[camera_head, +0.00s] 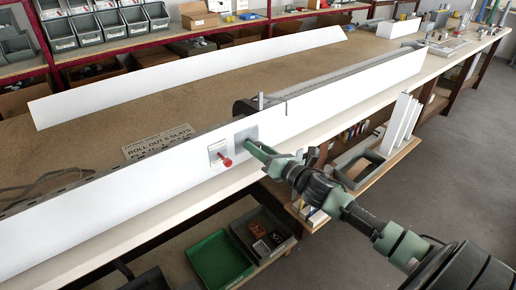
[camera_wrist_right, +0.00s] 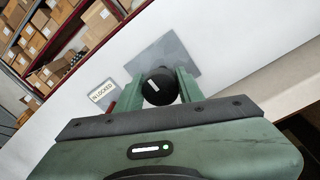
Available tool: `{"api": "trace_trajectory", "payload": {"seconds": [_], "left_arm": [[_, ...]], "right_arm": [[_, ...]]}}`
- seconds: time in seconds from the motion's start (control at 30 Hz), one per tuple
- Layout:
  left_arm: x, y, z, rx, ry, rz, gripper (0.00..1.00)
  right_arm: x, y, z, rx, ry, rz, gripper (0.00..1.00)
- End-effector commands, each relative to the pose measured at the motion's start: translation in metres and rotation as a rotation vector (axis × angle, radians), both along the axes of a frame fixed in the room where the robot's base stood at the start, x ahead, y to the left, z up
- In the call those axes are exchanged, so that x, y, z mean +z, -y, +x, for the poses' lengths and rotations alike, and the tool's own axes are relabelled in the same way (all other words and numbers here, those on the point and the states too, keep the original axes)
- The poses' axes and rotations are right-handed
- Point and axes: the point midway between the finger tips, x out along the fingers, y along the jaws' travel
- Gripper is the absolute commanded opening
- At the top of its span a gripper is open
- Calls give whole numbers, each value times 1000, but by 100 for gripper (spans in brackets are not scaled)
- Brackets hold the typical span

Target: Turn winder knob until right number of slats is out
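A long white shutter profile (camera_head: 110,205) runs along the bench's front edge. In the right wrist view, the black winder knob (camera_wrist_right: 160,87) with a white mark sits in front of a grey plate (camera_wrist_right: 172,56). My right gripper (camera_wrist_right: 160,92) has its green fingers on both sides of the knob, seemingly touching it. In the head view, my right gripper (camera_head: 258,148) is at the grey plate (camera_head: 245,133) and hides the knob. A red lever (camera_head: 226,162) is left of it, by a label reading "IN LOCKED" (camera_wrist_right: 103,93). A sheet (camera_head: 158,143) reads "ROLL OUT 6 SLATS". My left gripper is out of view.
Another white profile (camera_head: 190,75) lies farther back on the brown bench top. A dark bracket (camera_head: 243,107) and a grey pin stand behind the front profile. A green tray (camera_head: 220,260) and upright white pieces (camera_head: 400,120) are below the front edge. Grey floor at right is clear.

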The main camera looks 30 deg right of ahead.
Motion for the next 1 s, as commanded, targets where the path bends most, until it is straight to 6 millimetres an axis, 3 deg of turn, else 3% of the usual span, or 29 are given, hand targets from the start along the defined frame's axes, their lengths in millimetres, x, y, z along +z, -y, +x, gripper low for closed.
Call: {"api": "trace_trajectory", "payload": {"seconds": [0.03, 0.07, 0.47, 1.0], "left_arm": [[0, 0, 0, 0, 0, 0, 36], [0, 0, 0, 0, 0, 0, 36], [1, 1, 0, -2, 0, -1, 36], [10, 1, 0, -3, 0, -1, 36]], "right_arm": [[0, 1, 0, -2, -1, 0, 8], [0, 1, 0, -2, -1, 0, 0], [-1, 1, 0, -3, -7, 69, 0], [-1, 2, 0, -4, -43, 519, 0]]}}
